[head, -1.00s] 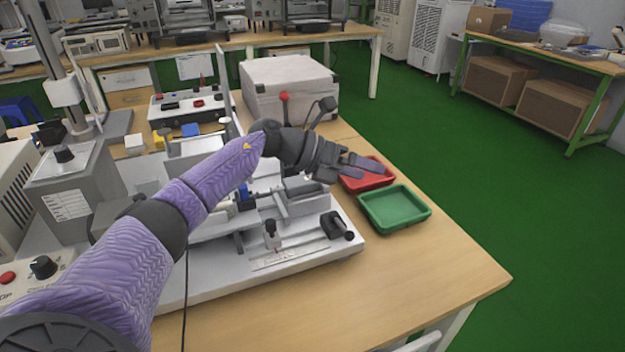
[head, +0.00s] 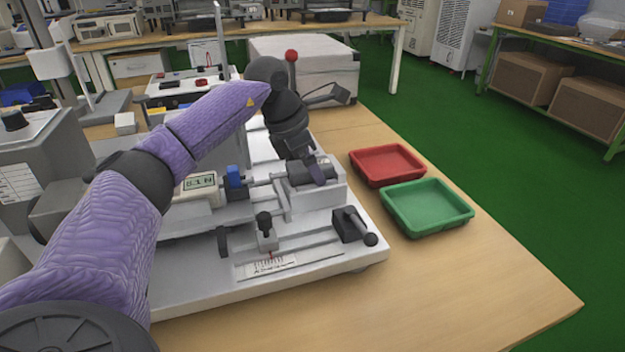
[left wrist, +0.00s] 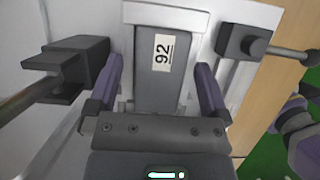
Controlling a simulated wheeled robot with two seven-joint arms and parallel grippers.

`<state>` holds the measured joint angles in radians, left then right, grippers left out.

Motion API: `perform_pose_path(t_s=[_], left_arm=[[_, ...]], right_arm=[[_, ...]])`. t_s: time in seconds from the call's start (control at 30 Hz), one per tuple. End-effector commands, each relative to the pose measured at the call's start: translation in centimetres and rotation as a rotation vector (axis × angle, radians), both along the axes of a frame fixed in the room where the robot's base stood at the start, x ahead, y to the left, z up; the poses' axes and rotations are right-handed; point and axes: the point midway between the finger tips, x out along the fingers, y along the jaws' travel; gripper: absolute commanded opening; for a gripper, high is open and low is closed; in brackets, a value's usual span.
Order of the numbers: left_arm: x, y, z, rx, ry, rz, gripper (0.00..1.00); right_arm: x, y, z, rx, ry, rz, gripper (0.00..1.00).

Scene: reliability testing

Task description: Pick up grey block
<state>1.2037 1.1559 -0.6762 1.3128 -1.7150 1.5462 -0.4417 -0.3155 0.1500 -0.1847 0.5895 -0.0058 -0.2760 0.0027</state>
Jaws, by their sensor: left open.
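The grey block (left wrist: 152,85) has a white label reading "92" and lies in a slot of the light-grey test fixture in the left wrist view. In the head view the block (head: 309,175) is partly hidden by my left gripper (head: 314,172), which points down over it. My left gripper's purple fingers (left wrist: 159,68) are open, one on each side of the block. I cannot tell whether either finger touches it.
A red tray (head: 387,183) and a green tray (head: 428,232) stand right of the fixture. The table's front right is clear.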

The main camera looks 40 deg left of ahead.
Motion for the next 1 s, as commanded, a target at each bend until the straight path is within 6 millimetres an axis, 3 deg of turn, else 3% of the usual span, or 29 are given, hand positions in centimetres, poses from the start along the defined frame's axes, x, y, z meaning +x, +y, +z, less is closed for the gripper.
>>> perform_pose_path(t_s=[0.13,0.5,0.6,0.83,1.0], left_arm=[[0.0,0.0,0.3,0.0,-0.002,0.001,0.98],[0.0,0.0,0.3,0.0,-0.002,0.001,0.2],[0.0,0.0,0.3,-0.001,-0.003,0.001,0.02],[0.0,0.0,0.9,-0.001,-0.004,0.001,0.02],[0.0,0.0,5.8,-0.002,-0.012,0.002,0.02]], right_arm=[[0.4,0.5,0.1,0.007,-0.008,-0.004,0.0],[0.5,0.7,0.0,0.011,-0.011,-0.005,0.0],[0.5,0.5,0.0,0.009,-0.01,-0.004,0.0],[0.5,0.2,0.5,0.003,-0.012,0.0,0.0],[1.2,0.0,3.1,0.001,-0.03,0.001,0.0]])
